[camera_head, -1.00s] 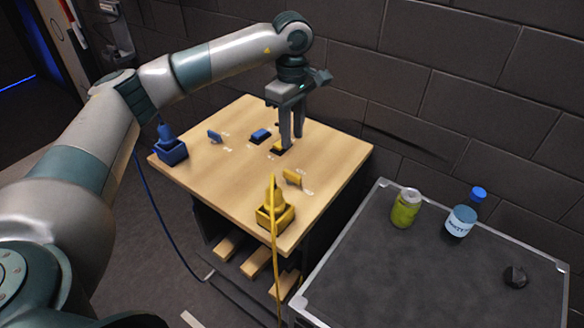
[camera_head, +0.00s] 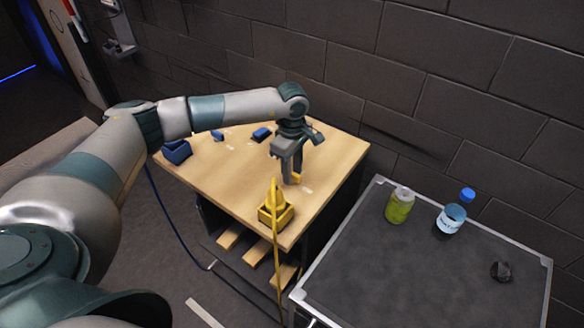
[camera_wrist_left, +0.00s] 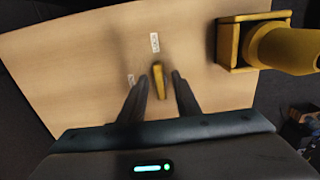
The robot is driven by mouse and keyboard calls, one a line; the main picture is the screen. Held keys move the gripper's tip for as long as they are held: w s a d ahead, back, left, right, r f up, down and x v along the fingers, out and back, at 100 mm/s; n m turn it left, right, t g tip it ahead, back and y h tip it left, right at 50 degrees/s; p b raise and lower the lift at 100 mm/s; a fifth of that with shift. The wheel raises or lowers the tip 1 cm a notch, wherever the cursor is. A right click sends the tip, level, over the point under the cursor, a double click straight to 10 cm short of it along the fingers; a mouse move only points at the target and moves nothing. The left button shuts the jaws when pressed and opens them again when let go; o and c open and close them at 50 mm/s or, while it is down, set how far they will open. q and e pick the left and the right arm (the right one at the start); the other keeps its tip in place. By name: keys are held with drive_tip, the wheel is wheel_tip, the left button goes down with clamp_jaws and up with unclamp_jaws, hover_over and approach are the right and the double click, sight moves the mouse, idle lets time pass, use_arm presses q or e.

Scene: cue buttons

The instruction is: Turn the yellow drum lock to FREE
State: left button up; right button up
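The yellow drum lock shows as a small yellow lever (camera_wrist_left: 158,82) in the left wrist view. Two small white labels lie by it, one beyond its tip (camera_wrist_left: 154,42) and one to its left (camera_wrist_left: 131,80); their words are too small to read. My left gripper (camera_wrist_left: 160,80) is open, with one finger on each side of the lever and a gap to each. In the head view the left gripper (camera_head: 291,178) points down at the wooden table (camera_head: 235,178), and the lever is mostly hidden behind its fingers. My right gripper is not in view.
A yellow socket with a plug and cable (camera_head: 276,212) stands at the table's near edge, close to the gripper. A blue socket (camera_head: 176,152) and blue switch (camera_head: 261,134) are farther left. A dark case (camera_head: 400,270) at right bears a green jar (camera_head: 399,205) and bottle (camera_head: 450,218).

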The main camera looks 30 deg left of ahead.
use_arm(q)
drive_tip(key=shift+c, duration=0.6)
clamp_jaws()
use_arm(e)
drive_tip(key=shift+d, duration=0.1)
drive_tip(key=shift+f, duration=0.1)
